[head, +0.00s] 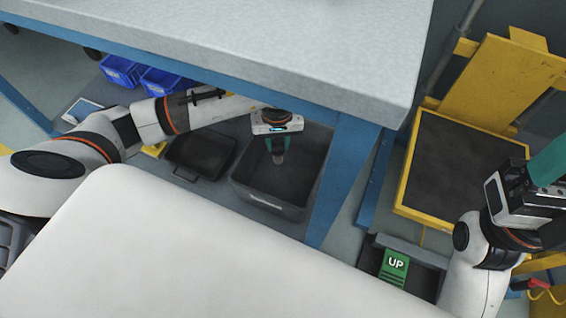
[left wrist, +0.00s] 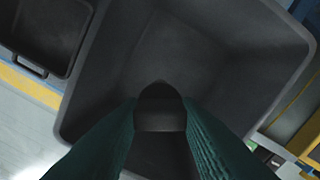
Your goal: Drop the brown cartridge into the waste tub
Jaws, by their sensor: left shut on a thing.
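The waste tub (head: 268,206) is a dark grey open box on the floor-level surface under the bench. Its walls also fill much of the left wrist view (left wrist: 88,75), and its inside looks empty. My left gripper (head: 278,150) reaches under the bench and points down over the tub's opening. It is shut on a dark cartridge (left wrist: 160,108), which shows between the teal fingers in the left wrist view; its brown colour is hard to make out. My right gripper (head: 546,168) is at the right edge, partly cut off, and its opening cannot be judged.
A shallow black tray (head: 200,155) lies left of the tub. Blue bins (head: 122,70) stand farther back. The bench top (head: 290,35) and its blue leg (head: 338,175) are close to my left arm. A yellow-framed dark panel (head: 455,165) and a green "UP" block (head: 394,268) are at right.

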